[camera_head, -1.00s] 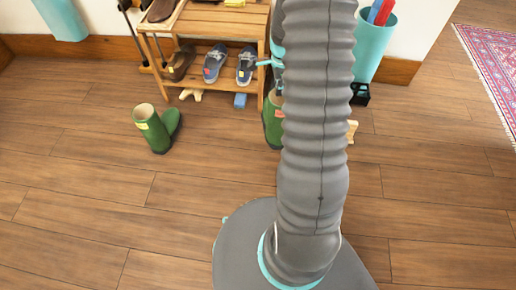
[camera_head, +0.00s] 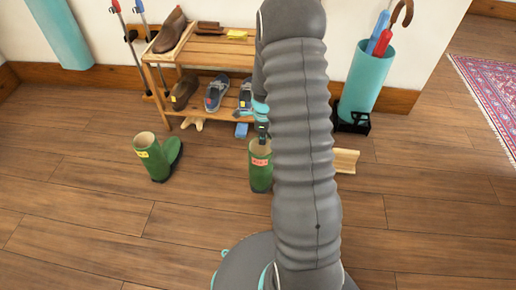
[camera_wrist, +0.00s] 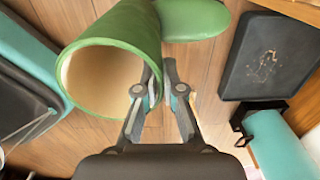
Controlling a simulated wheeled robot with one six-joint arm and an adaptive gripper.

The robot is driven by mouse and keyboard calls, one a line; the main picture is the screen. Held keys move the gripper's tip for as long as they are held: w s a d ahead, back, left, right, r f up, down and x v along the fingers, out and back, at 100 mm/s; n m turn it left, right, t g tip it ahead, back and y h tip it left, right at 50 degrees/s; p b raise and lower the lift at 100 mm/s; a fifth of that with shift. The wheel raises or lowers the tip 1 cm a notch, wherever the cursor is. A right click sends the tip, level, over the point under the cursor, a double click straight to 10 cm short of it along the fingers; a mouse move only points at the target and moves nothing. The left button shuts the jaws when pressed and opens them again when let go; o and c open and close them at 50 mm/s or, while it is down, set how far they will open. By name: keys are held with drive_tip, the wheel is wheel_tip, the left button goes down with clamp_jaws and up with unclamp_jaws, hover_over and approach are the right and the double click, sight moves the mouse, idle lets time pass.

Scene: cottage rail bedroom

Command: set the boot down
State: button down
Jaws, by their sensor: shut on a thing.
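A green boot with a red label (camera_head: 261,168) hangs or stands upright below my gripper (camera_head: 262,125), right of the other boot; my arm hides part of it. In the wrist view the boot (camera_wrist: 112,45) shows its round open top and its green foot. My gripper (camera_wrist: 163,75) is shut on the boot's upper rim, at the right side of the opening. Whether the sole touches the floor cannot be told.
A wooden shoe rack (camera_head: 205,52) with several shoes stands behind, against the wall. A teal umbrella stand (camera_head: 366,80) is at the back right. A black tray (camera_wrist: 268,58) lies right of the boot in the wrist view. The wood floor (camera_head: 90,225) is clear at front left.

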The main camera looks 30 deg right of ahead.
sight(258, 147)
drive_tip(key=shift+w+a+f, duration=0.3)
drive_tip(key=shift+a+f, duration=0.25)
drive_tip(key=shift+a, duration=0.25)
drive_tip(key=shift+f, duration=1.95)
drive_tip(key=shift+b, duration=0.3)
drive_tip(key=shift+f, duration=0.15)
drive_tip(key=c, duration=1.3)
unclamp_jaws()
